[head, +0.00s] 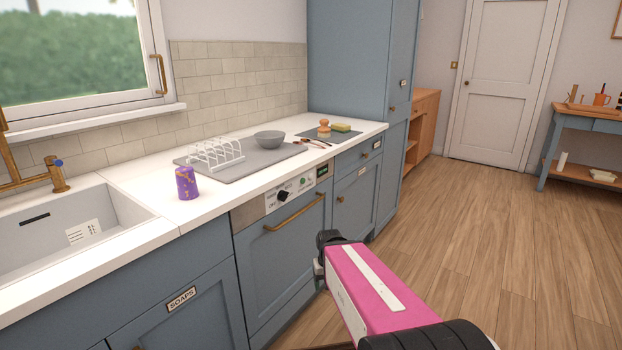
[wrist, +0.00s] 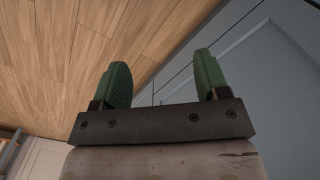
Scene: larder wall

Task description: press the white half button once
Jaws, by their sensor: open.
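The dishwasher's control panel (head: 270,202) is a pale strip below the worktop's front edge in the head view. It carries a black knob (head: 283,196), a few small light buttons (head: 302,183) and a dark display with green marks (head: 323,172). The labels are too small to tell which button is the white half button. My gripper (wrist: 163,78) is open and empty, its two green fingers apart in the wrist view. In the head view it is mostly hidden by my pink arm link, in front of the cabinets, lower than the panel and to its right. The wrist view does not show the panel.
A brass handle (head: 295,212) sticks out below the panel. On the worktop stand a purple tin (head: 186,183), a white rack (head: 215,153) and a grey bowl (head: 270,140). The wooden floor (head: 480,230) at right is clear.

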